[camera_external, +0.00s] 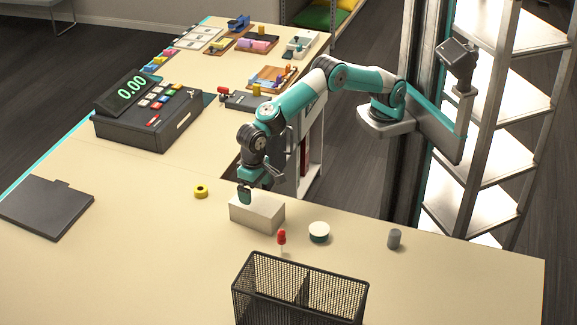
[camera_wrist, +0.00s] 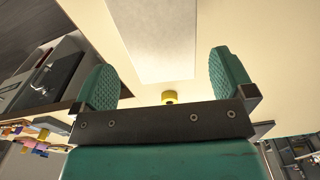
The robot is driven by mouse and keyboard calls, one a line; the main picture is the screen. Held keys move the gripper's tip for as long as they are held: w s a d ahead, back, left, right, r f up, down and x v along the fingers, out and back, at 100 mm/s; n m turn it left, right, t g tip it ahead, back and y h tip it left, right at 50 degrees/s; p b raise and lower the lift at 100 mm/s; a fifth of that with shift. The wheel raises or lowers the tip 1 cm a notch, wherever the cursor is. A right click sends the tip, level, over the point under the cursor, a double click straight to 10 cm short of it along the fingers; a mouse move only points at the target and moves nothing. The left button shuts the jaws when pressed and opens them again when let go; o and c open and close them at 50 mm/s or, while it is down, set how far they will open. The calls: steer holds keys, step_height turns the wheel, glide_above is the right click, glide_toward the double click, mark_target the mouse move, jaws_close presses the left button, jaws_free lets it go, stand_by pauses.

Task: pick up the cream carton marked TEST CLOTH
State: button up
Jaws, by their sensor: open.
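The cream carton (camera_external: 262,214) lies as a pale block on the light table. No marking on it can be read in either view. In the wrist view the carton (camera_wrist: 140,40) shows as a pale face between the two fingers. My gripper (camera_external: 245,196) is right above the carton, near its left end, pointing down. In the wrist view my gripper (camera_wrist: 168,82) is open, with its teal ridged pads apart on both sides of the carton and a gap beside each. Whether the fingertips are below the carton's top is hard to tell.
A yellow roll (camera_external: 201,191) lies left of the carton. A red-topped item (camera_external: 282,238), a white round tub (camera_external: 319,232) and a grey cylinder (camera_external: 394,238) stand to its right and front. A black mesh basket (camera_external: 243,290) stands in front. A cash register (camera_external: 128,132) is behind left.

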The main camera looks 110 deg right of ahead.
mark_target(255, 202)
step_height(255, 202, down, 4)
steer(key=shift+f+p, duration=0.1)
steer(key=shift+p, duration=0.35)
steer(key=shift+s+a+f+p, duration=0.15)
steer(key=shift+f+p, duration=0.95)
steer(key=shift+f, duration=1.5)
steer(key=shift+c, duration=0.5)
steer(key=c, duration=0.7)
